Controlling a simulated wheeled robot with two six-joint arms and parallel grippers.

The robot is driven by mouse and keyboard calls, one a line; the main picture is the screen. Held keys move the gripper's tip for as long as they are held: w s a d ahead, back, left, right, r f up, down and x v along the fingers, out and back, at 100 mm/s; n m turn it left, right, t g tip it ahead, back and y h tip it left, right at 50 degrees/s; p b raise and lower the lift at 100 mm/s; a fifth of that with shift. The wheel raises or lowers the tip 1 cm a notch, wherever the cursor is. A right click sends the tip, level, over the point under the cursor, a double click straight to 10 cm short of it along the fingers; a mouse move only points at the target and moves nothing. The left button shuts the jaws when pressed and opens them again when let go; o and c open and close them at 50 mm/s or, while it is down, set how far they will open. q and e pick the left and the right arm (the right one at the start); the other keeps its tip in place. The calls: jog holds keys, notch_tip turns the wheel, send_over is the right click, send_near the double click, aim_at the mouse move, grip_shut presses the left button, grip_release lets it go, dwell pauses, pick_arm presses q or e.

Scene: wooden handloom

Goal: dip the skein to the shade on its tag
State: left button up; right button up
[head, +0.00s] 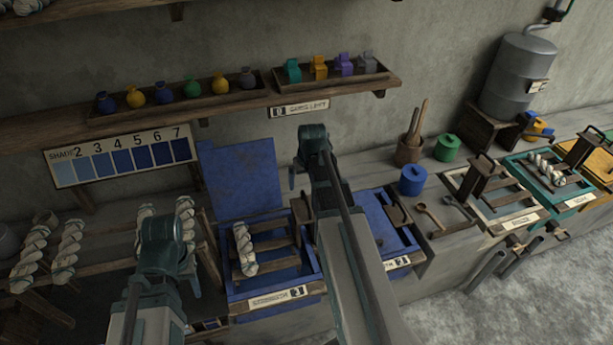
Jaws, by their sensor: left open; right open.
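A white twisted skein (245,250) lies on the wooden rack of an open blue vat (283,272), whose blue lid (243,175) stands upright behind it. No tag on this skein can be read. The shade board (122,156) shows numbered blue swatches, darker toward 7. My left gripper (168,245) is open, left of the vat, in front of hanging skeins (186,218). My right gripper (310,160) is open, above and right of the vat, and its arm hides part of a second blue vat (380,215). Neither gripper touches the skein in the vat.
More white skeins (68,250) hang at the far left. A shelf (240,97) above holds small coloured bottles and packets. To the right are a blue pot (413,180), a green pot (447,148), a cream vat (498,205) and a teal vat (572,195) holding a skein.

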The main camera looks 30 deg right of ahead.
aim_at(306, 199)
jog(key=shift+f, duration=0.15)
notch_tip(306, 199, down, 8)
jog(key=b, duration=0.8)
jog(key=shift+f, duration=0.1)
jog(key=shift+f+b, duration=0.2)
jog(key=shift+b, duration=0.2)
jog(key=shift+f, duration=0.15)
jog(key=shift+c, duration=0.2)
grip_shut()
